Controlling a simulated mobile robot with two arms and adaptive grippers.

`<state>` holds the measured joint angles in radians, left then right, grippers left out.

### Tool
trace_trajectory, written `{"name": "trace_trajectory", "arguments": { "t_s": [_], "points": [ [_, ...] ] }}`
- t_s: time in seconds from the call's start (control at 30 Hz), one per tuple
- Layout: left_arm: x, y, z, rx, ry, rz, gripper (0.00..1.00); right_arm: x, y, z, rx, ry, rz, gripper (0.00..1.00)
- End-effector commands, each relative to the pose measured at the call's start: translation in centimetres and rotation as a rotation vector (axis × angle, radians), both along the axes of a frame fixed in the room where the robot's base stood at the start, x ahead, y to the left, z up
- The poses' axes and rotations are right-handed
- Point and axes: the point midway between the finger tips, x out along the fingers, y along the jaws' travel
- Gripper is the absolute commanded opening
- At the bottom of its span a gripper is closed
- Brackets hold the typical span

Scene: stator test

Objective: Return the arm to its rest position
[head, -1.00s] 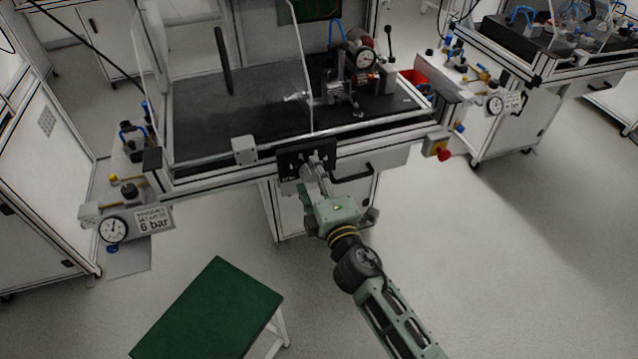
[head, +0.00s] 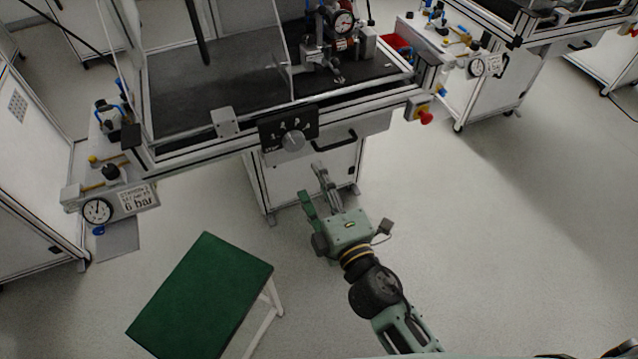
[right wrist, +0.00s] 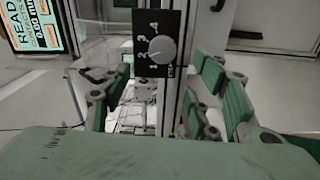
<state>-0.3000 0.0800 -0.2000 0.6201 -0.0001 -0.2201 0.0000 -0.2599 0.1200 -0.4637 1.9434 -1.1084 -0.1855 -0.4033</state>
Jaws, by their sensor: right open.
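My right gripper (head: 314,186) is open and empty in the head view, below and in front of the test bench's front edge. Its green fingers are spread apart, and it touches nothing that I can see. The black panel (head: 302,124) with a grey rotary knob (head: 292,141) is on the bench front, just beyond the gripper and apart from it. In the right wrist view the numbered panel (right wrist: 143,28) and its knob (right wrist: 162,48) show between the open fingers (right wrist: 160,105). My left gripper is not in view.
The test bench (head: 190,152) with a dial gauge (head: 343,22) stands ahead. A red button (head: 425,117) is at its right corner and a pressure gauge (head: 97,211) at its left. A green-topped stool (head: 205,295) stands at lower left. The floor at right is clear.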

Motion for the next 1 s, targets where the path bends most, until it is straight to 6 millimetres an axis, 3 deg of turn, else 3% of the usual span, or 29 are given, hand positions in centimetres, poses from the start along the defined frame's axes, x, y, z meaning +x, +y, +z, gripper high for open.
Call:
{"name": "trace_trajectory", "arguments": {
  "t_s": [0.37,0.47,0.57,0.77,0.87,1.0],
  "points": [
    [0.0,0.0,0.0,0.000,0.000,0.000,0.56,0.1,0.0,-0.1,0.001,0.001,-0.001,0.55],
    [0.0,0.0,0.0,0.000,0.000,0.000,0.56,0.1,-0.2,-1.5,0.011,0.035,-0.005,0.55],
    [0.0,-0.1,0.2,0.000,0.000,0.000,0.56,0.1,-0.9,-5.7,0.047,0.134,-0.020,0.55],
    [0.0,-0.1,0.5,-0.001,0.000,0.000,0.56,-2.4,-4.1,-19.6,0.196,0.471,-0.119,0.55],
    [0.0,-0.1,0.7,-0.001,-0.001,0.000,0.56,-5.2,-6.2,-26.4,0.283,0.642,-0.201,0.55],
    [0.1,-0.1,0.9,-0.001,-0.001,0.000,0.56,-10.7,-9.4,-35.1,0.407,0.867,-0.348,0.55]
  ]
}}
